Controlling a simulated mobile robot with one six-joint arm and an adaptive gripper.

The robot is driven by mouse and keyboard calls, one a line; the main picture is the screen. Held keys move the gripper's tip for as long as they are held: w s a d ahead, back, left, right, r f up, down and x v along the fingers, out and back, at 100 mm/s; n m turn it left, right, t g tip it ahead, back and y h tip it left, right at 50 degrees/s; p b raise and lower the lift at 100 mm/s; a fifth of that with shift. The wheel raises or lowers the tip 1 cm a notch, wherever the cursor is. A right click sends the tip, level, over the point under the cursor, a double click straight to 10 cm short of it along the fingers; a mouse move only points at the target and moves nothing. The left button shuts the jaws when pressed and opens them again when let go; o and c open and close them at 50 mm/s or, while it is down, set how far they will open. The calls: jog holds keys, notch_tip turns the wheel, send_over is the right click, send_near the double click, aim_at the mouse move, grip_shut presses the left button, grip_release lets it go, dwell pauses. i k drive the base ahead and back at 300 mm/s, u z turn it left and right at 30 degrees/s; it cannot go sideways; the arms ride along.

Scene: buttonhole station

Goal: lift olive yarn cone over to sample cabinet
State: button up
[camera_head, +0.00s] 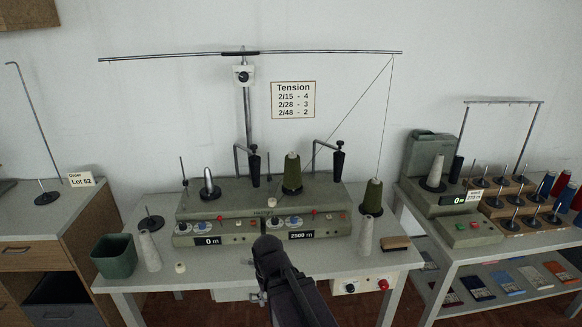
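Two olive yarn cones show. One olive cone (292,173) stands upright on top of the winding machine (225,197) at the middle of the table. The other olive cone (371,198) stands at the machine's right end on a dark round base, with a thread rising from it to the overhead bar. A wood-fronted cabinet with drawers (22,257) is at the left edge and may be the sample cabinet. My dark arm end (270,257) is in front of the machine, apart from both cones. Its fingers cannot be made out.
A green bin (114,256), grey cones (149,250) (366,235) and a brush (396,243) are on the table. A thin hooked rod (36,130) and a "Lot 52" card (81,179) stand on the cabinet top. A right-hand bench (540,236) holds spools.

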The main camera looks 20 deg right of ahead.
aim_at(292, 169)
jog(key=z, duration=0.45)
jog(key=i, duration=1)
jog(key=z, duration=0.6)
